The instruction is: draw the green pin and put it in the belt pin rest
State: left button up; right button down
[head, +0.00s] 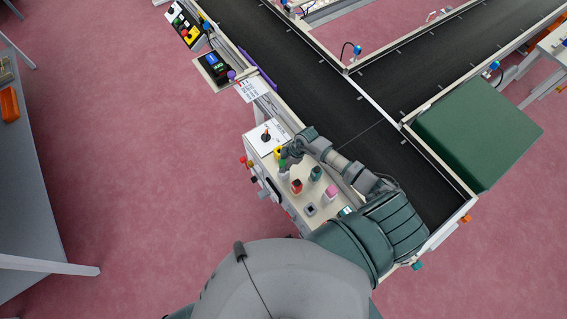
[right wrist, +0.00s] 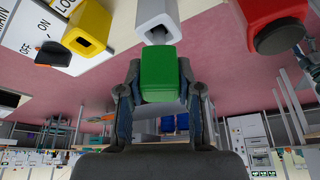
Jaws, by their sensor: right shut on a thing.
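My right gripper (right wrist: 161,88) is shut on the green pin (right wrist: 163,76), with one finger on each side of its green block. The pin also shows in the head view (head: 283,163), small and partly covered by the gripper. In the right wrist view a short metal shaft shows between the green block and a light grey square socket (right wrist: 155,14); I cannot tell whether its tip is still inside. In the head view a grey square holder with a dark opening (head: 310,209) stands on the machine top; I cannot tell if it is the belt pin rest. My left gripper is out of view.
A yellow square holder (right wrist: 88,27) and a red piece (right wrist: 275,24) flank the socket. A teal piece (head: 316,173) and a pink one (head: 331,192) stand near my right arm. A switch panel (head: 266,138) lies beyond the gripper. The black conveyor belt (head: 330,100) runs alongside.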

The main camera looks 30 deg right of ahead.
jog(key=shift+f+b, duration=0.6)
jog(key=shift+f, duration=0.85)
jog(key=c, duration=0.7)
grip_release()
jog(key=shift+r, duration=0.1)
jog(key=v, duration=1.1)
jog(key=shift+d+r, duration=0.2)
jog(key=shift+r, duration=0.15)
